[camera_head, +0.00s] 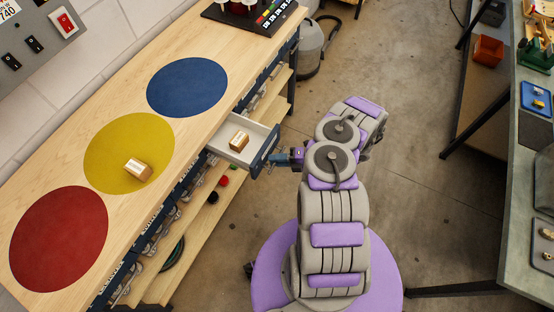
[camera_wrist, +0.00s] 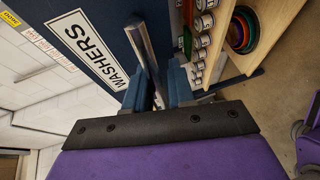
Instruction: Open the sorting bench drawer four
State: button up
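A drawer (camera_head: 262,152) with a dark blue front and pale inside stands pulled out from the wooden sorting bench (camera_head: 125,92) in the head view. A small tan box (camera_head: 239,141) lies in it. My gripper (camera_head: 284,158) is at the drawer's front. In the wrist view, the drawer front (camera_wrist: 90,18) has a white "WASHERS" label (camera_wrist: 87,48) and a grey bar handle (camera_wrist: 146,45). The blue fingers of my gripper (camera_wrist: 158,88) sit on both sides of this handle and appear shut on it. No drawer number is readable.
The bench top has red (camera_head: 58,238), yellow (camera_head: 110,150) and blue (camera_head: 187,87) discs. Another tan box (camera_head: 137,170) lies on the yellow one. A lower shelf (camera_head: 205,200) runs under the bench. The floor (camera_head: 410,150) right of my arm is clear.

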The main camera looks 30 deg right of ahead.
jog(key=p+v, duration=0.2)
jog(key=v, duration=1.5)
jog(key=shift+d, duration=0.25)
